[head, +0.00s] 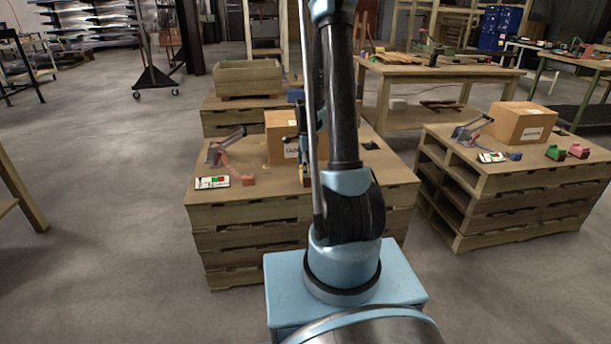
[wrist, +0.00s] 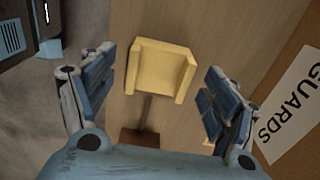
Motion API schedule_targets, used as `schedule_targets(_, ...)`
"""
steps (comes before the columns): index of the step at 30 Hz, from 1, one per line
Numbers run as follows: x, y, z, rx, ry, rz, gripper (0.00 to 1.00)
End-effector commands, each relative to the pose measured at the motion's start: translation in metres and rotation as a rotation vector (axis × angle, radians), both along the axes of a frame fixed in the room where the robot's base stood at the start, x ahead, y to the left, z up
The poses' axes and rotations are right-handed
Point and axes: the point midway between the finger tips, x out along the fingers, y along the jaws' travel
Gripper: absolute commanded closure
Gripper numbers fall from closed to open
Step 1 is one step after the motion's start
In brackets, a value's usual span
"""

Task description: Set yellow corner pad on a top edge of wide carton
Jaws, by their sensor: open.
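The yellow corner pad (wrist: 158,68) lies on the wooden top in the wrist view, between my spread fingers and apart from both. My gripper (wrist: 156,95) is open and empty above it. In the head view my gripper (head: 304,172) hangs over the near pallet stack, in front of a carton (head: 280,126) partly hidden by my arm. A carton labelled GUARDS (wrist: 294,110) fills the right of the wrist view. Another carton (head: 523,122) stands on the right-hand stack. I cannot tell for sure which carton is the wide one.
The near pallet stack (head: 240,216) also holds a tape dispenser (head: 226,146), a card (head: 212,182) and an orange piece (head: 248,180). The right stack (head: 500,205) holds green and pink pieces. A wooden crate (head: 248,78) stands behind.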

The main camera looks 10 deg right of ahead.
Motion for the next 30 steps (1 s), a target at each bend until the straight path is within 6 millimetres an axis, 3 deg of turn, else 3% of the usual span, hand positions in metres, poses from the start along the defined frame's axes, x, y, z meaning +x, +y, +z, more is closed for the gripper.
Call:
schedule_targets(5, 0.0, 0.0, 0.0, 0.0, 0.0, 0.0, 0.2)
schedule_targets(12, 0.0, 0.0, 0.0, 0.0, 0.0, 0.0, 0.69)
schedule_targets(23, 0.0, 0.0, 0.003, 0.0, 0.0, 0.0, 0.69)
schedule_targets(30, 0.0, 0.0, 0.027, 0.0, 0.0, 0.0, 0.69)
